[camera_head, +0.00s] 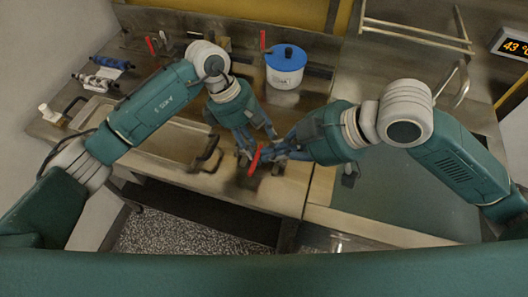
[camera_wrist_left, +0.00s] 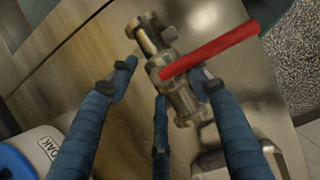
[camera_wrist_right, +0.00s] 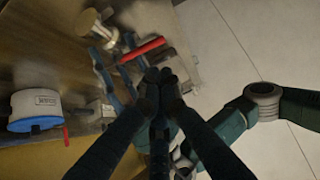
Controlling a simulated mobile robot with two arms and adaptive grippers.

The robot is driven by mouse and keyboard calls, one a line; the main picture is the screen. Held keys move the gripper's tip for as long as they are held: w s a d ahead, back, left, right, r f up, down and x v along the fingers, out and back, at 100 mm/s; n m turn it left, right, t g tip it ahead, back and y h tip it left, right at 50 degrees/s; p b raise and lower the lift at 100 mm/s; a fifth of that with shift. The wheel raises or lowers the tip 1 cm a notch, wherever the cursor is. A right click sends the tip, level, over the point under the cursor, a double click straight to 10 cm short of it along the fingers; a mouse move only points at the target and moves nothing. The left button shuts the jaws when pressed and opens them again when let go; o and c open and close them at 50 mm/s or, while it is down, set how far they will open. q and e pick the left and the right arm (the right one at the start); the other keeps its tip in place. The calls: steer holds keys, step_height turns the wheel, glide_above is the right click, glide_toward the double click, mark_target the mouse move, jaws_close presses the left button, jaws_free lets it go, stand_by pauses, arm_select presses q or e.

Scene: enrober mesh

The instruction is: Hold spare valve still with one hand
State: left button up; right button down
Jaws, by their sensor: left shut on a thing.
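The spare valve, a metal body with a red lever (camera_head: 254,160), is at the front of the steel worktop, below centre in the head view. In the left wrist view the valve body (camera_wrist_left: 184,100) lies between the fingers of my left gripper (camera_wrist_left: 168,80), which is shut on it. The red lever points up and right there. My right gripper (camera_wrist_right: 160,80) has its fingertips together and appears empty, close beside the valve's red lever (camera_wrist_right: 142,50). In the head view the fingers of both grippers overlap near the valve, so contact between right gripper and valve is unclear.
A white tub with a blue lid (camera_head: 286,66) stands behind the grippers. A steel basin (camera_head: 170,135) with black handles is left of the valve. Other red levers (camera_head: 150,46) show at the back. The worktop's front edge and speckled floor (camera_head: 190,238) lie close in front.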

mark_target(252, 167)
steer(key=x, duration=0.8)
steer(key=shift+a+f, duration=0.15)
steer(key=shift+f, duration=0.1)
steer(key=shift+s+d+n+g, duration=0.1)
steer(key=shift+d+n+g, duration=0.35)
steer(key=shift+n, duration=0.15)
steer(key=shift+s+d+n+g, duration=0.15)
steer(key=shift+d+n+g, duration=0.5)
steer(key=shift+d+n, duration=0.25)
steer(key=d, duration=0.1)
steer(key=w+d+n+g, duration=0.1)
steer(key=d, duration=0.1)
steer(key=w+d+n, duration=0.1)
steer(key=d, duration=0.1)
steer(key=shift+d+f+g, duration=0.1)
steer(key=shift+d+g, duration=0.15)
steer(key=shift+g, duration=0.05)
steer(key=shift+d, duration=0.1)
steer(key=shift+s+d, duration=0.35)
steer(key=shift+d, duration=0.2)
